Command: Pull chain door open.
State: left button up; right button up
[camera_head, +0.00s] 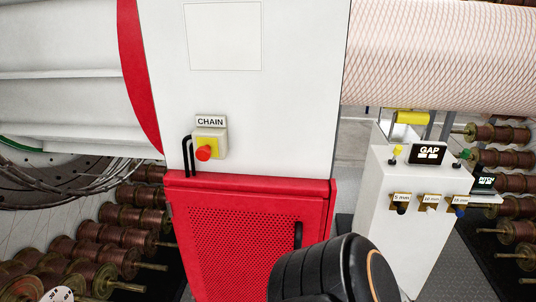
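The chain door is the red perforated panel (235,240) on the front of the machine cabinet, under the CHAIN label. It looks closed, flush in its red frame. Its black vertical handle (298,235) is near the right edge, and its lower end meets my black arm link in the picture. That link hides the lower right of the door. I cannot tell whether it touches the door or handle. Neither gripper shows in this view.
A yellow box with a red button (204,152) sits under the CHAIN label (210,121) on the white cabinet. A white control stand (400,240) with a GAP display is at the right. Copper spools (90,252) on rods stand at the left; more are far right.

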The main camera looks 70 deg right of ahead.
aim_at(230, 242)
jog(key=z, duration=2.15)
